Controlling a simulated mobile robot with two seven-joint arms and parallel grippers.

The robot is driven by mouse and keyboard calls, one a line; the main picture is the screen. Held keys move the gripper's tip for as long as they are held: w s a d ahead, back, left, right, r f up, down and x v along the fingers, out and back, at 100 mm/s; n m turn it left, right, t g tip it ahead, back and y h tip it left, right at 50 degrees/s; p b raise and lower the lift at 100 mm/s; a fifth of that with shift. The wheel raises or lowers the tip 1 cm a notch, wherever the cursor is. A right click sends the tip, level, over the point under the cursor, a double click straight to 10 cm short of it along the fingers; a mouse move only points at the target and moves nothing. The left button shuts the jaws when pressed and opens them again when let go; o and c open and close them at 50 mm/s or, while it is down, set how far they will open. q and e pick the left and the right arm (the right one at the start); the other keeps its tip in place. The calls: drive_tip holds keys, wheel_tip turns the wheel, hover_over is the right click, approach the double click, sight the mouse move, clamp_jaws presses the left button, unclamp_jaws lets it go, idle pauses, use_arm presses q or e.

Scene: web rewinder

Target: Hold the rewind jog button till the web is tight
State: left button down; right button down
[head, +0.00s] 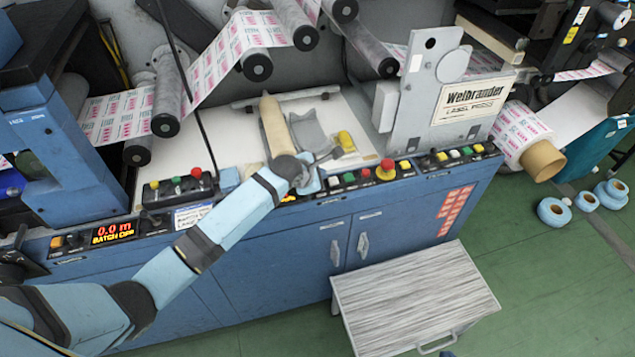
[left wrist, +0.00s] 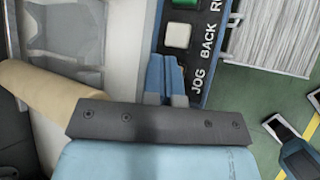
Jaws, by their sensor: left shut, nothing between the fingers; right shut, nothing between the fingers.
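My left gripper (head: 308,186) is at the control panel on the machine's front; its arm crosses from lower left. In the left wrist view its blue fingers (left wrist: 166,76) are together and empty, over the panel beside the JOG label (left wrist: 198,80). They hide whatever button lies there; contact or pressing cannot be told. A white button (left wrist: 178,36) beside BACK is uncovered. The printed web (head: 240,45) runs over the rollers at left. A printed roll (head: 515,130) with a brown core is at right. The web's tightness there is unclear. Only the tip of my right gripper (head: 447,353) shows, at the bottom edge.
A red stop button (head: 387,167) stands beside the jog panel's buttons. A brown tube (head: 273,125) and a yellow-handled tool (head: 345,141) lie on the white bed. A grey step (head: 415,298) stands in front of the cabinet. Blue rolls (head: 554,211) lie on the green floor.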

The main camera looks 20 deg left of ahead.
use_arm(q)
drive_tip(key=shift+f, duration=0.25)
drive_tip(key=shift+f, duration=0.6)
idle(2.5)
drive_tip(key=shift+r, duration=0.15)
idle(0.5)
drive_tip(key=shift+r+p, duration=0.85)
drive_tip(key=shift+p, duration=0.45)
wheel_tip(320, 180, up, 5)
drive_tip(key=p, duration=0.6)
drive_tip(key=shift+r, duration=0.1)
